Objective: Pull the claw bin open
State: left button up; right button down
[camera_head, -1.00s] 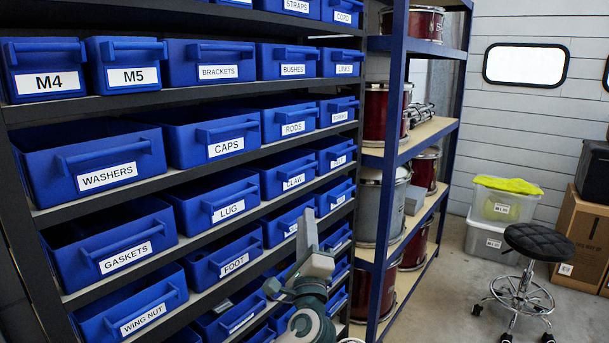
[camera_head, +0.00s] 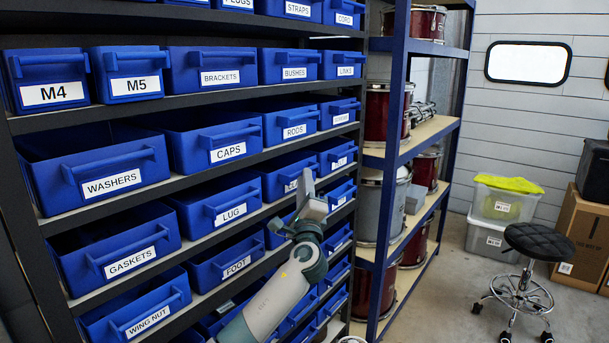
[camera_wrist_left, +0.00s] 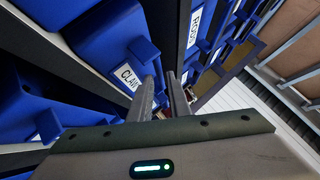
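The claw bin (camera_head: 273,184) is a blue bin on a middle shelf, right of the LUG bin, with its label partly covered by my gripper in the head view. In the left wrist view the claw bin (camera_wrist_left: 105,38) shows its CLAW label and a blue handle (camera_wrist_left: 143,50) beside my fingertips. My left gripper (camera_head: 307,186) points up in front of the bin. In the left wrist view its two fingers (camera_wrist_left: 165,75) stand apart with a narrow gap and nothing visibly held. I cannot tell whether they touch the handle. My right gripper is not in view.
Blue bins fill the dark shelves around it, including the LUG bin (camera_head: 228,213) and RODS bin (camera_head: 290,122). A blue-framed rack (camera_head: 398,150) with drums stands to the right. A black stool (camera_head: 540,242) stands on open floor further right.

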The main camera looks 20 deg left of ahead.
pick_arm(q)
jog(key=shift+x, duration=1.2)
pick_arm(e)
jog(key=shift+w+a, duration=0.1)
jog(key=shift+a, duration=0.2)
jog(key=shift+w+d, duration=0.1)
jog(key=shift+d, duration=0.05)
pick_arm(q)
grip_shut()
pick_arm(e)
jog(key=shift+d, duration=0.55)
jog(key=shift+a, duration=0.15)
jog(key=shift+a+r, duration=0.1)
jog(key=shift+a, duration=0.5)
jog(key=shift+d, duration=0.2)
